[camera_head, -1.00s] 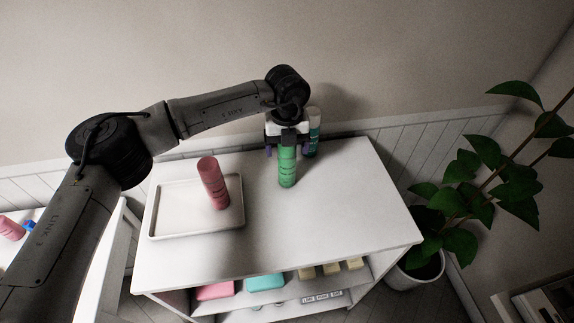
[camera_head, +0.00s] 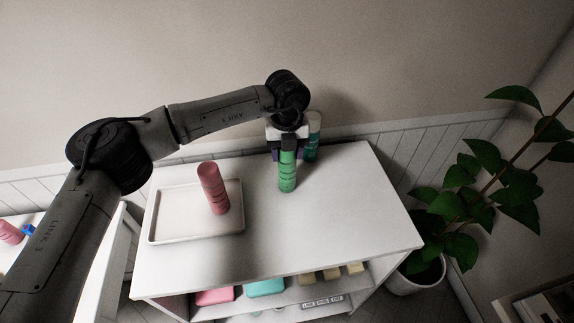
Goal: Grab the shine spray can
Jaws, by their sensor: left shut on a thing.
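A green can (camera_head: 287,178) stands upright near the back of the white cabinet top. My left gripper (camera_head: 288,154) reaches down from behind it, and its fingers are shut on the upper part of this can. A teal can with a pale top (camera_head: 313,137) stands just behind and to the right, partly hidden by the gripper and the green can. A pink can (camera_head: 213,188) stands in the white tray on the left. The labels are too small to read, so I cannot tell which is the shine spray. My right gripper is not in view.
The white tray (camera_head: 165,237) takes up the left of the cabinet top (camera_head: 345,215); the right and front are clear. Pink, teal and yellowish items lie on the shelf below. A potted plant (camera_head: 415,275) stands to the right. The wall is close behind.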

